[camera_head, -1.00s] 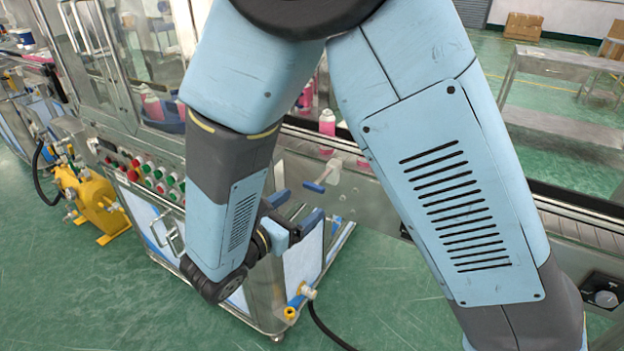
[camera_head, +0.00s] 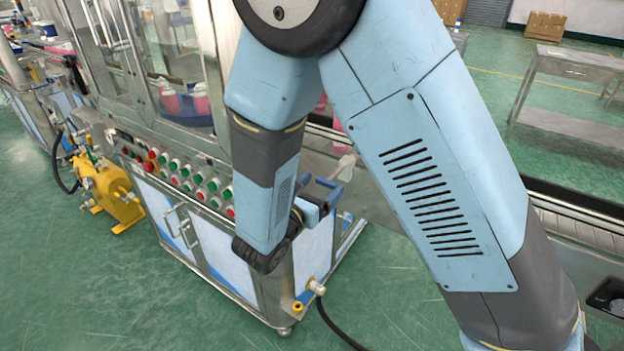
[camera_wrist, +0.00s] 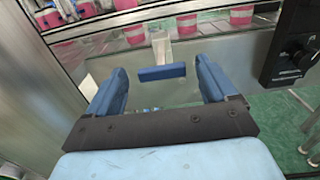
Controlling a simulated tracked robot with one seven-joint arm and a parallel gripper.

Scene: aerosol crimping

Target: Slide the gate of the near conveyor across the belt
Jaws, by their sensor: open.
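The gate's blue handle bar (camera_wrist: 162,73) shows in the wrist view, below a pale upright piece (camera_wrist: 161,47) at the side of the near conveyor (camera_wrist: 205,50). My gripper (camera_wrist: 161,67) is open, with one blue finger on each side of the bar in the picture. Gaps show between the bar and both fingers; I cannot tell how far ahead the bar is. In the head view my gripper (camera_head: 328,188) is just below the pale piece (camera_head: 346,166), and I cannot separate the bar from the fingers there.
A steel cabinet with coloured buttons (camera_head: 185,176) stands left of my gripper, with a yellow pump (camera_head: 108,192) beyond it. Pink cans (camera_wrist: 135,35) stand behind the conveyor side. A black knob unit (camera_wrist: 290,50) is at right in the wrist view. Green floor is clear in front.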

